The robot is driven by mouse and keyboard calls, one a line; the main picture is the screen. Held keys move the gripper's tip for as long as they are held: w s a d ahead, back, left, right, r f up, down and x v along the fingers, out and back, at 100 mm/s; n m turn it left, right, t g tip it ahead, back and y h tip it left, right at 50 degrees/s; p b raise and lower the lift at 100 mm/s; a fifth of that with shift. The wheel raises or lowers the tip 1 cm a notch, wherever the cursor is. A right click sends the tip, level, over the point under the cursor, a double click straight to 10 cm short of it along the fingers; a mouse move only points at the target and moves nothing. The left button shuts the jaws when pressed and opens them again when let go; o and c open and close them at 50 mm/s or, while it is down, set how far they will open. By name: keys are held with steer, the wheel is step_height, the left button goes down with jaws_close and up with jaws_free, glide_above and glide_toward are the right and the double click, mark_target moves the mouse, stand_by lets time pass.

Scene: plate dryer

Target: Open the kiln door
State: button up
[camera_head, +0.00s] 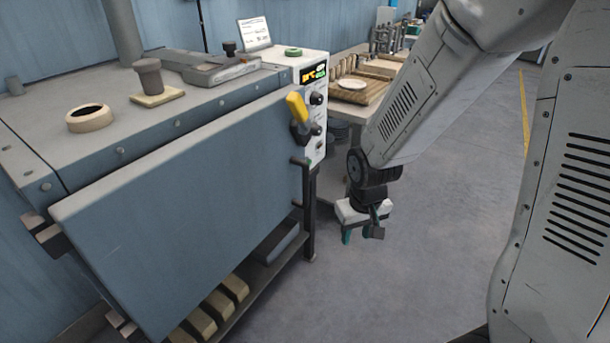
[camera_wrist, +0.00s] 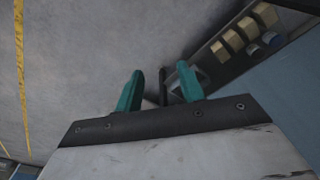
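The kiln door (camera_head: 190,215) is a large blue-grey panel on the front of the kiln, in the head view at left. It looks shut against the kiln body. A yellow-tipped lever handle (camera_head: 297,107) with a dark base stands at its upper right corner. My gripper (camera_head: 360,238) hangs to the right of the door and below the handle, apart from both, pointing down. In the wrist view, its two teal fingers (camera_wrist: 160,85) are spread with nothing between them. The handle does not show in the wrist view.
A white control panel (camera_head: 314,100) stands right beside the handle. Yellowish bricks (camera_head: 215,308) lie on the shelf under the kiln and also show in the wrist view (camera_wrist: 245,30). A workbench (camera_head: 355,112) stands behind my arm. The floor (camera_head: 400,270) around my gripper is clear.

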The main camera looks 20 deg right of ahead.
steer(key=w+a+f+t, duration=0.2)
steer(key=w+f+t, duration=0.2)
steer(key=w+f, duration=0.5)
steer(key=t+y, duration=0.3)
steer(key=t, duration=1)
glide_toward(307, 176)
steer(key=w, duration=0.3)
steer(key=shift+n, duration=0.4)
steer(key=w, duration=0.2)
steer(key=w+a, duration=0.1)
steer(key=w, duration=0.2)
steer(key=w+a, duration=0.1)
steer(key=w, duration=0.2)
steer(key=shift+r, duration=0.15)
jaws_close()
steer(key=shift+s, duration=0.15)
